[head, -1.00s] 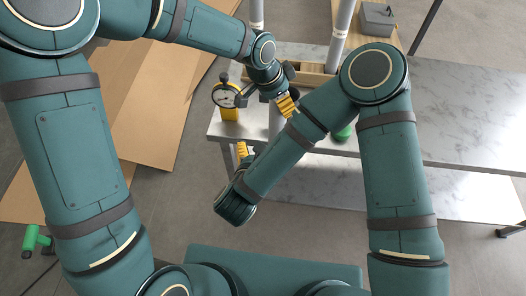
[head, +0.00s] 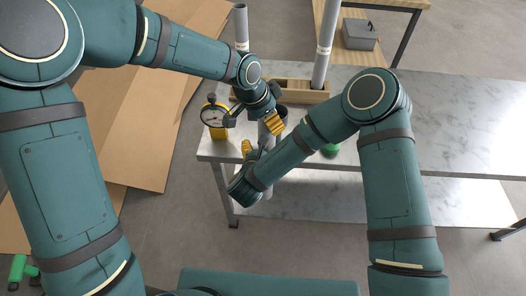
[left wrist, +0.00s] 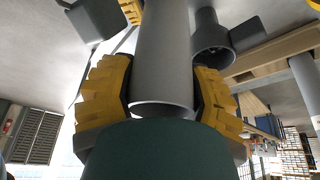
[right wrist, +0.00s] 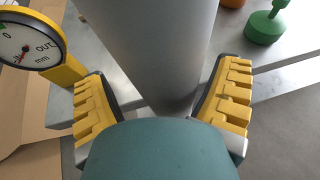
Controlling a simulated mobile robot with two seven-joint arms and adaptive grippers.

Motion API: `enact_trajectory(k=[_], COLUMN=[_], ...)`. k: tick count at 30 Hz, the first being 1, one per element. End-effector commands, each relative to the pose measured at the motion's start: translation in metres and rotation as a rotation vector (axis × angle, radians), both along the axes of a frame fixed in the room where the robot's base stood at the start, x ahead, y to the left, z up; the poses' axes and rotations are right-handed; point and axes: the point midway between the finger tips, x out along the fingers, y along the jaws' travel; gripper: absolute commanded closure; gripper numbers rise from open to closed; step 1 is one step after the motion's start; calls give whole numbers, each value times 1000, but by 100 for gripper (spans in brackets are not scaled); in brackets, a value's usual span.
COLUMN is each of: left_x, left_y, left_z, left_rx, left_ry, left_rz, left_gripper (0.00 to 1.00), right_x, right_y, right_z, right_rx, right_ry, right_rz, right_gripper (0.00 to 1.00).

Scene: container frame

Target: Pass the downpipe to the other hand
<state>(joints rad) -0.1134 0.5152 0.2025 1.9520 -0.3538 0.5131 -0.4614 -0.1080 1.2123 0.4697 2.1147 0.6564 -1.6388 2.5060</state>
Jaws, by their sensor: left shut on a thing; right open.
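The downpipe is a plain grey round pipe, upright between my two grippers in the head view (head: 264,137). My left gripper (head: 274,122) is shut on it; in the left wrist view the yellow fingers stand on either side of the pipe (left wrist: 164,45). My right gripper (head: 248,150) is open, lower on the pipe. In the right wrist view the pipe (right wrist: 155,45) reaches between the open yellow fingers, nearer the right one. I cannot tell whether they touch it. My right forearm hides part of the pipe in the head view.
A wooden rack (head: 310,97) on the marble-topped table (head: 440,125) has upright grey pipes (head: 326,45) at it. A yellow dial gauge (head: 215,117) stands at the table's left end. A green object (head: 331,150) is behind my right forearm. The table's right side is clear.

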Motion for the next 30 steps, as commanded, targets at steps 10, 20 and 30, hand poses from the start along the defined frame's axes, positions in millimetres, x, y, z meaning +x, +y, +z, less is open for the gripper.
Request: enact_trajectory(k=[10,20,30], left_x=[0,0,-1], left_y=[0,-1,1], left_z=[1,0,5], left_rx=[-1,-2,0], left_ry=[-1,-1,-1], left_rz=[0,-1,0], left_gripper=[92,11,11], right_x=[0,0,0], right_y=[0,1,0], right_z=[0,1,0], right_rx=[0,1,1], right_ry=[1,-1,-1], right_rz=[0,1,0], right_gripper=[58,92,92])
